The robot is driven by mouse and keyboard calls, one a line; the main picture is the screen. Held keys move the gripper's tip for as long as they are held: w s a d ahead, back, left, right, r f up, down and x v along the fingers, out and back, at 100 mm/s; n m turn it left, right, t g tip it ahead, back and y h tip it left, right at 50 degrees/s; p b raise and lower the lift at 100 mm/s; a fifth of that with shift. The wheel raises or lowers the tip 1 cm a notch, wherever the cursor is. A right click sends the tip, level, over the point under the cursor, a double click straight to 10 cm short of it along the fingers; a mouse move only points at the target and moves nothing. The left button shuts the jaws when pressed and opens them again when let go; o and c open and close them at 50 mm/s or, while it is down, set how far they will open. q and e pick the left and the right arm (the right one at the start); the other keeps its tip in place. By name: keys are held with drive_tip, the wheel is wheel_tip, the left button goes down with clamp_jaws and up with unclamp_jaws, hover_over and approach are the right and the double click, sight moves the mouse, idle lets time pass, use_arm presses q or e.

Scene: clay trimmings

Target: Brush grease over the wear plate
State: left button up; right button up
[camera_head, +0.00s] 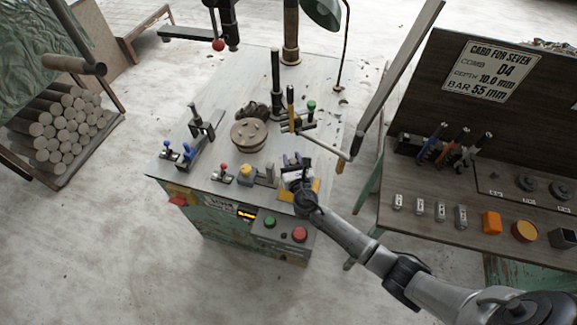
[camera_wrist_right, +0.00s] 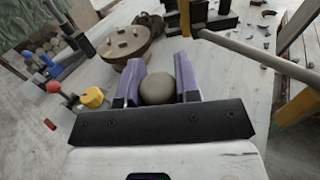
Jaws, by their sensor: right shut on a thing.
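My right gripper (camera_head: 296,173) is above the front right part of the pale machine table (camera_head: 222,100). In the right wrist view its purple-padded fingers are shut on a rounded grey-tan thing (camera_wrist_right: 158,89). Only the rounded end shows, so I cannot tell whether it is the grease brush. A round brownish plate (camera_head: 248,135) with small raised pieces on top sits on the table, left of and beyond the gripper. It also shows in the right wrist view (camera_wrist_right: 127,44), apart from the held thing. I cannot tell whether it is the wear plate. My left gripper is not in view.
A dark lump (camera_head: 252,111) lies behind the round plate. Upright posts and a long bar (camera_head: 325,146) stand near the gripper's right. A yellow knob (camera_head: 246,171) and red knob (camera_head: 223,168) are at the left front. A dark bench (camera_head: 455,185) stands right.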

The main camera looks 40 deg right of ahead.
drive_tip(key=shift+w+d+b, duration=0.6)
drive_tip(key=shift+w+d, duration=1.3)
drive_tip(key=shift+d, duration=0.55)
wheel_tip(320, 180, up, 8)
drive_tip(key=p, duration=0.7)
drive_tip(key=shift+a+r, duration=0.1)
drive_tip(key=shift+a, duration=0.05)
